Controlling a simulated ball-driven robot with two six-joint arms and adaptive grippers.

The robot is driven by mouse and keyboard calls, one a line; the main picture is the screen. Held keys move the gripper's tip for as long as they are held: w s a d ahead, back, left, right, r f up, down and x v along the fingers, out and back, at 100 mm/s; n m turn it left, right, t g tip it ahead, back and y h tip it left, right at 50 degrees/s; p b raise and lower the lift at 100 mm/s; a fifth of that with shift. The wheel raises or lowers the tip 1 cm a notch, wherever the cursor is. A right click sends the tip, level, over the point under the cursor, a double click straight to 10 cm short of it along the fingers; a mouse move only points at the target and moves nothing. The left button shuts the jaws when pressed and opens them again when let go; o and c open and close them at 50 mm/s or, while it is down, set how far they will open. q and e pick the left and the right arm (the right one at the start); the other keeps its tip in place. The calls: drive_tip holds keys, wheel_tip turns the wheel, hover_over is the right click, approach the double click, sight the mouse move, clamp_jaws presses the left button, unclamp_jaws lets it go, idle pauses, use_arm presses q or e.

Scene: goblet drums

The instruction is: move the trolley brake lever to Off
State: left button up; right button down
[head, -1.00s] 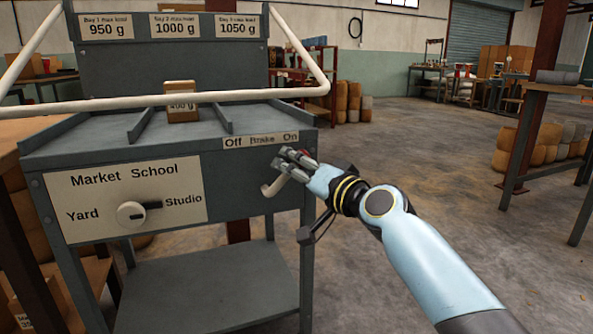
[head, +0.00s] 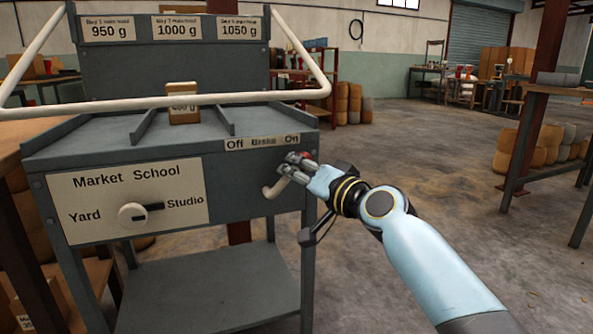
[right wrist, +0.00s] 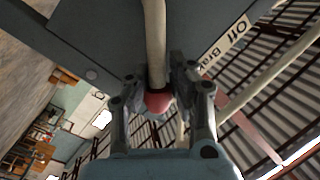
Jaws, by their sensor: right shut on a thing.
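The trolley (head: 240,190) is a grey cart with a white push handle. On its front panel a label strip (head: 262,142) reads Off, Brake, On from left to right. The pale brake lever (head: 271,190) comes from the panel below the strip and slants up to the right, toward the On side. My right gripper (head: 294,168) is shut on the lever's end, below and right of the word On. In the right wrist view the lever (right wrist: 155,45) runs between the two fingers, and its red knob (right wrist: 158,101) shows there. My left gripper is not in view.
A destination dial (head: 132,215) on the front panel points to Studio. A small brown parcel (head: 183,104) sits in the middle bay. The white push handle (head: 240,98) crosses above the deck. The floor (head: 420,150) to the right is open, with a table (head: 550,92) farther right.

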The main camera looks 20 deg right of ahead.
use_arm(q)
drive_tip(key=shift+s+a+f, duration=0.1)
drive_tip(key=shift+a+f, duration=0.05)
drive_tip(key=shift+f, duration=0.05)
